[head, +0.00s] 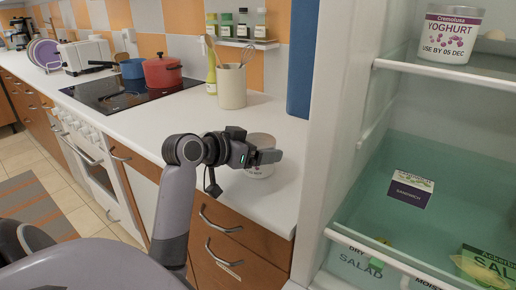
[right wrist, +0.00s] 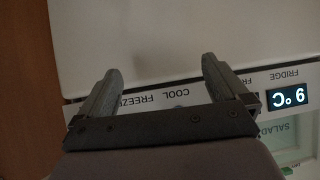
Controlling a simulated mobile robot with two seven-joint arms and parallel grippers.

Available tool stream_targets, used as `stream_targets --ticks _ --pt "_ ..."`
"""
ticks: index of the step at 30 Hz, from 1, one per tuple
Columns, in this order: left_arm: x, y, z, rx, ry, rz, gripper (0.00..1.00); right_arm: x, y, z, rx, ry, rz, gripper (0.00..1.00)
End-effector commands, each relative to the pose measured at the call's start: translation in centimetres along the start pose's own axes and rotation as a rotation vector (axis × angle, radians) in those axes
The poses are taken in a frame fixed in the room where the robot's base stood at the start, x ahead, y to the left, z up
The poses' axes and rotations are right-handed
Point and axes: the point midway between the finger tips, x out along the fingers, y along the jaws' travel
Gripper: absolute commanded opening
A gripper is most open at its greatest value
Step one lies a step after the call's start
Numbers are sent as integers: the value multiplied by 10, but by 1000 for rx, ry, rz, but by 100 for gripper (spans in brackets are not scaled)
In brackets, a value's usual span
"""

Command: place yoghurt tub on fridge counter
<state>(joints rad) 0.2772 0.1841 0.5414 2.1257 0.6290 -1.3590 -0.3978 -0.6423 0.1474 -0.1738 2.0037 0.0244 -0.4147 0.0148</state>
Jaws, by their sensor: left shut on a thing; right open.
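My left gripper (head: 266,156) is shut on a white tub (head: 260,170) over the counter (head: 225,112) beside the fridge. The gripper hides part of the tub, and its label is too small to read. I cannot tell whether the tub's base touches the counter. Another tub, labelled yoghurt (head: 449,34), stands on the upper shelf of the open fridge (head: 345,130). My right gripper (right wrist: 160,75) is open and empty in the right wrist view, near a white panel with fridge and freezer lettering.
A cream utensil pot (head: 232,88), a tall blue object (head: 302,60) and a hob with a red pot (head: 162,71) are farther back on the counter. The fridge side wall stands close right of the left gripper. A salad drawer (head: 365,262) is low in the fridge.

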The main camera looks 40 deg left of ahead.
Motion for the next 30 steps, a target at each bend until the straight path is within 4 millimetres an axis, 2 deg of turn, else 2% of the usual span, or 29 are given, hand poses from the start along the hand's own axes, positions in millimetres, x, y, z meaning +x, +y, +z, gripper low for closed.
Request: stream_targets --ticks 1,2,3,11,14,17,24,30 --pt "1 0 2 1 0 0 47 1 0 1 0 0 0 100" --pt "1 0 2 0 -2 0 97 0 0 0 0 1 0 100" --pt "1 0 2 0 -2 0 100 0 0 0 0 1 0 100" --pt "-1 0 -2 0 1 1 100 0 0 0 0 0 0 100" --pt "-10 -1 -1 1 -1 -1 100 0 0 0 0 1 1 100" --pt "-26 -1 -1 2 -1 -3 100 0 0 0 -1 0 1 100" --pt "-78 -1 -1 3 -2 -5 100 -1 1 0 -2 0 3 100" --pt "-109 -1 -1 1 -1 -3 100 -2 2 0 -3 0 5 100"
